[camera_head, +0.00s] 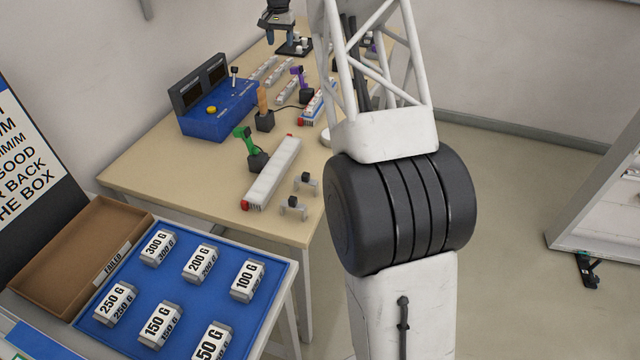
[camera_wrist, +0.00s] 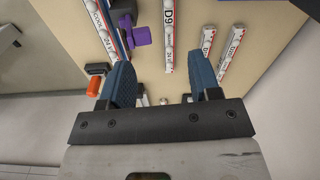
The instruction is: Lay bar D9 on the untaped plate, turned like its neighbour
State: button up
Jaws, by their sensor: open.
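Bar D9 (camera_wrist: 168,35) is a narrow white bar with its label facing up, flat on the table in the wrist view. It runs up the picture. My gripper (camera_wrist: 161,65) is open above the table, its blue fingers spread. The lower end of D9 shows between the fingertips, and nothing is held. In the head view my arm hides the gripper. Left of D9 a bar marked COOL (camera_wrist: 98,18) lies along a blue-edged strip beside a purple clamp (camera_wrist: 137,30). I cannot tell which plate has no tape.
Two more labelled bars (camera_wrist: 207,45) (camera_wrist: 232,50) lie right of D9, near the table edge. In the head view, a long white housing with red ends (camera_head: 272,175) stands by a green clamp (camera_head: 247,143). A blue console (camera_head: 220,110) and blue tray of weights (camera_head: 192,262) stand left.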

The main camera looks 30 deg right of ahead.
jog(key=s+a+r+n, duration=0.1)
jog(key=s+a+r, duration=0.35)
jog(key=s, duration=0.65)
jog(key=s+a+r+n+t, duration=0.1)
jog(key=s+a+r, duration=0.35)
jog(key=s, duration=0.75)
jog(key=s+a+r+n, duration=0.2)
jog(key=s+a+r, duration=0.25)
jog(key=s, duration=0.65)
jog(key=s+a+f+n, duration=0.1)
jog(key=s+a+f, duration=0.2)
jog(key=s, duration=1.5)
jog(key=s+a+f+n+t, duration=0.1)
jog(key=s+f, duration=0.5)
jog(key=s, duration=1.2)
jog(key=shift+s+a+f+n, duration=0.35)
jog(key=shift+a+n, duration=0.35)
jog(key=shift+a, duration=0.5)
jog(key=shift+o, duration=0.4)
